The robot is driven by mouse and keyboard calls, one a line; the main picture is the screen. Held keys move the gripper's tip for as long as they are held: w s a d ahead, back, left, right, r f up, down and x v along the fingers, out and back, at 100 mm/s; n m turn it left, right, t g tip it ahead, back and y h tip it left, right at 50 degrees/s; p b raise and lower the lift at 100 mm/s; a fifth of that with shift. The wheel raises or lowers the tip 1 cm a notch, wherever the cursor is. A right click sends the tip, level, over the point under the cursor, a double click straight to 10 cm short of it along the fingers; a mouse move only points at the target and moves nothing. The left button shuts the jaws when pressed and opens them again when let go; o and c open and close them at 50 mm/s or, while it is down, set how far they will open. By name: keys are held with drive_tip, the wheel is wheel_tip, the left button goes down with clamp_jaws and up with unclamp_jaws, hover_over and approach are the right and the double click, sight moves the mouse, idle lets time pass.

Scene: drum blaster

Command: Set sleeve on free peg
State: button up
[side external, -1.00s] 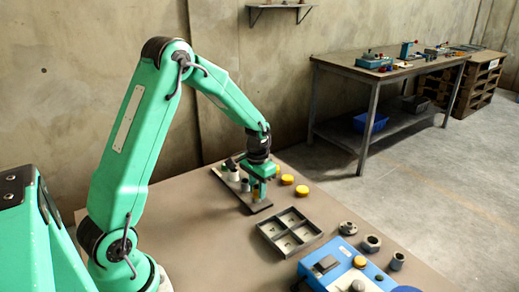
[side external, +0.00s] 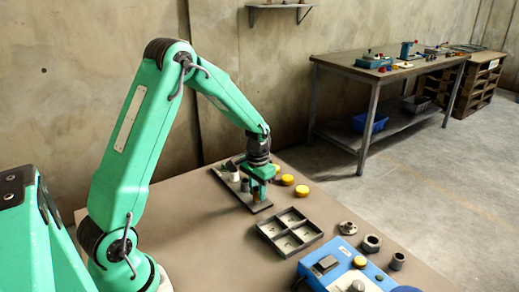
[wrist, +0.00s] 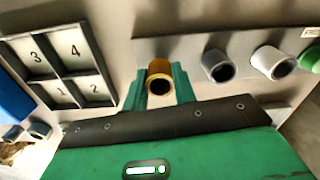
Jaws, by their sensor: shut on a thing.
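My gripper (side external: 257,196) points down over the near end of the peg plate (side external: 228,186). It is shut on a brass-coloured sleeve (wrist: 159,70), which sits between the green fingers (wrist: 160,84) in the wrist view. The sleeve (side external: 256,195) is low, at plate level, and looks upright. Its bore is dark, so I cannot tell whether a peg is inside it. A dark grey sleeve (wrist: 218,66) and a light grey sleeve (wrist: 274,62) stand in a row on the plate, with a green piece (wrist: 310,59) at the far end. The free peg cannot be made out.
A four-compartment numbered tray (side external: 290,232) lies close by on the right. A blue box (side external: 345,268) and several metal nuts and rings (side external: 372,243) are nearer the camera. The table's left part is clear.

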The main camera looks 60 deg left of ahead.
drive_tip(key=shift+f, duration=0.6)
idle(0.9)
drive_tip(key=o, duration=1.5)
drive_tip(key=shift+r, duration=0.2)
drive_tip(key=shift+r, duration=2.8)
